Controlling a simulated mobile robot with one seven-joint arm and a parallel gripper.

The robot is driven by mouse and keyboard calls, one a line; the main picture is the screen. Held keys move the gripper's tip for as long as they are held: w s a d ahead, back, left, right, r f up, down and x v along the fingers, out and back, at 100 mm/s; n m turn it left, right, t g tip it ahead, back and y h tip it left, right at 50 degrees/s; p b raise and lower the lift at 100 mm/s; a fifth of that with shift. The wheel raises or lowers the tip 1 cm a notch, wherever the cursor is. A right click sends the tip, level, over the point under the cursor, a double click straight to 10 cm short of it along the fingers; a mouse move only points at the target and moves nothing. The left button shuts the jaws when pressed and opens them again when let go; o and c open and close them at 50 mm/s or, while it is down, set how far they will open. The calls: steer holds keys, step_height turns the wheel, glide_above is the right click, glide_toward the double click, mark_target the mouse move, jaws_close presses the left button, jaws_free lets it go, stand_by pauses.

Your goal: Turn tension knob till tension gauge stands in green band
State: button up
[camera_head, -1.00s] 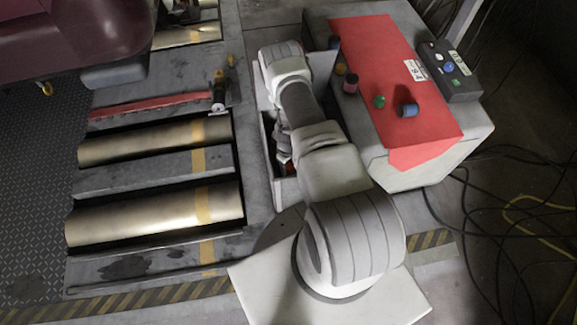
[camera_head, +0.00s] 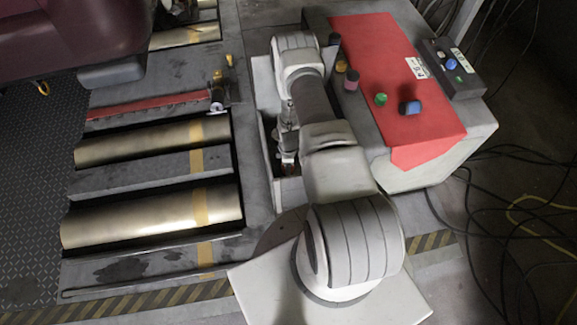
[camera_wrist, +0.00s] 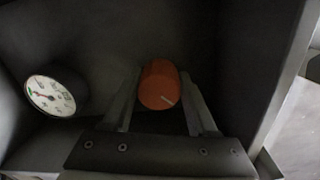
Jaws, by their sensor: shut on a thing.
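The tension knob (camera_wrist: 159,85) is an orange-red cylinder with a pale pointer line on its face, in the middle of the wrist view. My gripper (camera_wrist: 160,98) has one finger on each side of the knob and is shut on it. The pointer line slants toward the lower right. The tension gauge (camera_wrist: 50,96) is a round white dial at the left of the wrist view. Its red needle seems to point left, near a small green patch; I cannot tell whether it lies in the band. In the head view my arm mostly hides the knob and gauge.
Dark walls of the open box (camera_head: 263,150) enclose my gripper. A grey cabinet (camera_head: 440,160) with a red cloth (camera_head: 385,60), small coloured cylinders and a button box (camera_head: 450,68) stands on its right. Metal rollers (camera_head: 150,215) lie on its left.

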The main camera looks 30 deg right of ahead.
steer(key=shift+d+n, duration=0.1)
steer(key=shift+n, duration=0.2)
steer(key=o, duration=1.4)
steer(key=r+p, duration=0.2)
steer(key=r, duration=0.3)
steer(key=r+p, duration=0.2)
steer(key=r, duration=0.4)
steer(key=r+p, duration=0.2)
steer(key=r, duration=0.4)
steer(key=shift+s+r, duration=0.2)
steer(key=shift+s, duration=0.05)
